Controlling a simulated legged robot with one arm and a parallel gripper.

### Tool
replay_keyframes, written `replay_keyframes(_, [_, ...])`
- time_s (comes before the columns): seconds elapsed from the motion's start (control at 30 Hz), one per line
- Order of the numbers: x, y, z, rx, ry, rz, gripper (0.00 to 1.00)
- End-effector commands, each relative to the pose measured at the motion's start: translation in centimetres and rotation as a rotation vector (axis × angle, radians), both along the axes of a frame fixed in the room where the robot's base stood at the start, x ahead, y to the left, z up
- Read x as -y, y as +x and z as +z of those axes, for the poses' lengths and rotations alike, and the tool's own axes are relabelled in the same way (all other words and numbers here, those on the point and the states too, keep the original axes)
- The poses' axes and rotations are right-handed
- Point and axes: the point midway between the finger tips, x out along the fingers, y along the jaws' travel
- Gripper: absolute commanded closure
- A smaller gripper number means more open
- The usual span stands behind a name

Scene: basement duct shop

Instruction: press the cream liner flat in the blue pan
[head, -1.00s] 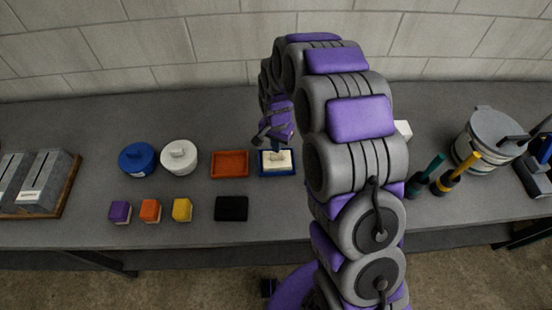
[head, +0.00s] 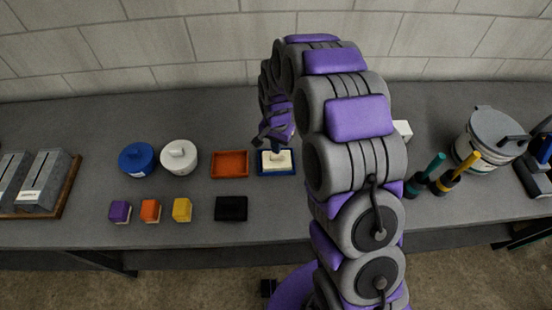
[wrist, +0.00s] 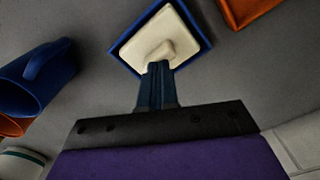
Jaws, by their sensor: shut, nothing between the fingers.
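The blue pan (head: 263,173) stands on the grey table, just left of my arm. The cream liner (head: 277,160) sits inside it, with a raised part in its middle. In the wrist view the liner (wrist: 170,30) fills most of the pan, and the pan's blue rim (wrist: 203,34) shows around it. My gripper (wrist: 158,66) is shut and empty, its fingertips at the near edge of the liner in that picture. In the head view my gripper (head: 276,147) is over the pan. I cannot tell whether the fingertips touch the liner.
An orange tray (head: 230,177) is close left of the pan, with a black block (head: 231,208) in front. In the wrist view a blue mug (wrist: 38,75) is at left. Bare table lies in front of the pan.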

Motion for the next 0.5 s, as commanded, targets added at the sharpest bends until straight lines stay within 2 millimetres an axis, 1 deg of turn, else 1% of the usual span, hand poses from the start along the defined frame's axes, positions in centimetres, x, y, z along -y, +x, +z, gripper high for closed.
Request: replay_keyframes(0.5, [0.01, -0.02, -0.74, -0.001, 0.000, 0.000, 1.00])
